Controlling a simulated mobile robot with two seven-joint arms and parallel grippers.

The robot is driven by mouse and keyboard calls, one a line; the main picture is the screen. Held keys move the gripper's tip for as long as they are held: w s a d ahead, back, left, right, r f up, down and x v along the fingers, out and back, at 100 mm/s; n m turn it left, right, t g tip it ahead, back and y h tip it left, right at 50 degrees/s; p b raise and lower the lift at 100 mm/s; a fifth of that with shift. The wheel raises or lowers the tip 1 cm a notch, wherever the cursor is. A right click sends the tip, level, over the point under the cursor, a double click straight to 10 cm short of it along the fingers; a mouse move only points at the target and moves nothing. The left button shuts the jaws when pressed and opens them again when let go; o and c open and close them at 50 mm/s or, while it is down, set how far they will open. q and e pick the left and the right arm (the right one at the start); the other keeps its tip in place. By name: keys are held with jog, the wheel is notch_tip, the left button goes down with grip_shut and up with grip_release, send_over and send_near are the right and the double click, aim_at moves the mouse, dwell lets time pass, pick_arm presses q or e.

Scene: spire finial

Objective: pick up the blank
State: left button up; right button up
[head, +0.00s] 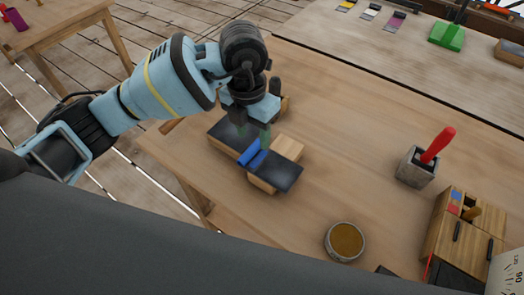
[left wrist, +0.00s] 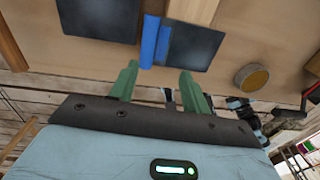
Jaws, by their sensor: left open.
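My left gripper (head: 253,132) is open above the bench, its green fingertips pointing down near a blue piece (head: 252,153). In the left wrist view the open fingers (left wrist: 158,72) stand apart and empty, with the blue piece (left wrist: 150,40) just beyond the gap between them. The blue piece shows as two narrow strips side by side, between two dark flat plates (head: 284,174). Pale wooden blocks (head: 287,147) show beside and under the plates. I cannot tell for sure which of these is the blank. The right gripper is not visible.
On the wooden bench (head: 345,130), a round tin (head: 345,241) stands at the front. A grey holder (head: 415,167) with a red-handled tool and a wooden box (head: 457,240) are at the right. The bench middle is clear. A green block (head: 446,37) lies on the far surface.

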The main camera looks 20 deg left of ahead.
aim_at(251, 149)
pick_arm(q)
jog(key=shift+w+a+r+y, duration=0.3)
jog(key=shift+w+a+r, duration=0.15)
jog(key=shift+a, duration=0.2)
jog(key=shift+f, duration=0.6)
jog(key=shift+w+d+f, duration=0.1)
jog(key=shift+f, duration=1.6)
jog(key=shift+w+f, duration=0.1)
jog(key=shift+f, duration=1.55)
grip_shut()
